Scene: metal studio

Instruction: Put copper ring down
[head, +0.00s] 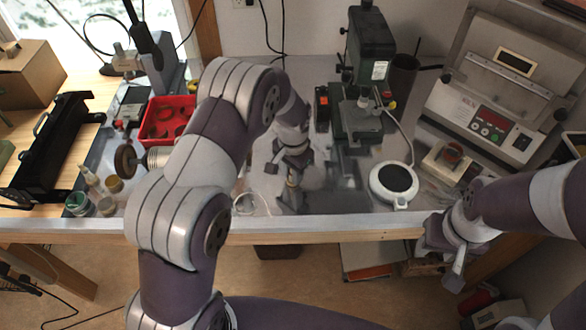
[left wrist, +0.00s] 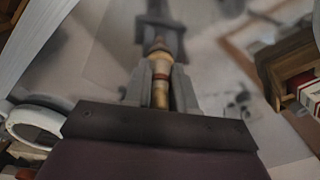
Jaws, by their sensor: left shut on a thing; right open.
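My left gripper (head: 292,182) is shut on a narrow gold and copper coloured piece, taken as the copper ring (left wrist: 160,72). The left wrist view shows it upright between the two fingers (left wrist: 160,90), with a reddish band around it. Its ring shape does not show from this side. In the head view only a small golden bit shows at the fingertips, over the shiny grey tabletop (head: 330,196) near its front edge. I cannot tell whether it touches the top. My right gripper (head: 452,264) is open and empty, in front of the table edge at the right.
A white loop (head: 250,204) lies left of the left gripper. A white round plate with a dark top (head: 394,184) stands to the right, and a green drill press (head: 368,60) behind. A red bin (head: 160,128) is partly behind my left arm.

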